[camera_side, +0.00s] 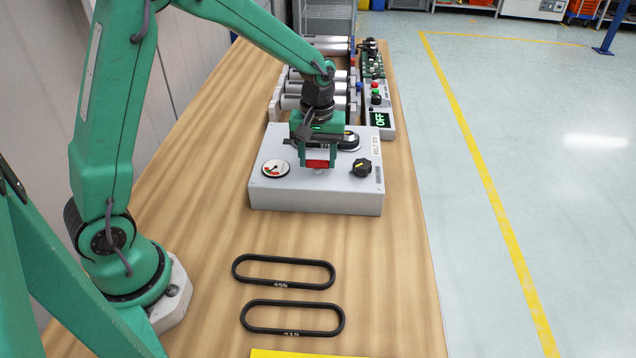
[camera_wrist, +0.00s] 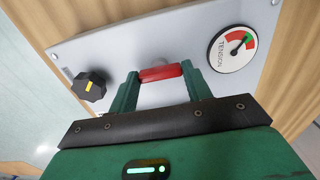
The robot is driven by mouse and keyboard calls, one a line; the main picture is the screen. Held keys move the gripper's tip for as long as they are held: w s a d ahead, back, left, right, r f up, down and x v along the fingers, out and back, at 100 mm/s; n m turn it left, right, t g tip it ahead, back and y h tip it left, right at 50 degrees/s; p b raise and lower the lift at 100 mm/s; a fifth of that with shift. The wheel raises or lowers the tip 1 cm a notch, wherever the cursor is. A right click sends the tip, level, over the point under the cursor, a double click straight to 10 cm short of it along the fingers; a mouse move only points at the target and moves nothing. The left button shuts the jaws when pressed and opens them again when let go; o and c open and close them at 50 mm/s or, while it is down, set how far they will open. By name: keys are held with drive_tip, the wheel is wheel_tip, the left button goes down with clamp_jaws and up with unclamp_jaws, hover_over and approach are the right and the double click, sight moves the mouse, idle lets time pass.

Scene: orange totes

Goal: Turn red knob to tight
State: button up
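The red knob (camera_side: 317,163) is a bar-shaped handle on the light grey box (camera_side: 330,200). It also shows in the wrist view (camera_wrist: 160,73). My green gripper (camera_side: 318,160) is over the box, with one finger at each end of the knob. In the wrist view the fingers (camera_wrist: 160,80) appear to touch both ends, with no clear gap. A round white TENSION gauge (camera_wrist: 233,50) with red and green zones is on the box; its needle appears near where red meets green. The gauge is left of the knob in the side view (camera_side: 276,168).
A black knob (camera_side: 362,167) with a yellow mark is on the box's right side. Two black belts (camera_side: 290,331) lie on the wooden table (camera_side: 380,300) in front.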

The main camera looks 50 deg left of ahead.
drive_tip(key=shift+m, duration=0.4)
drive_tip(key=shift+c, duration=0.4)
drive_tip(key=m, duration=1.2)
drive_tip(key=shift+m, duration=0.3)
drive_tip(key=m, duration=0.4)
drive_tip(key=shift+m, duration=0.3)
drive_tip(key=o, duration=1)
drive_tip(key=shift+r, duration=0.1)
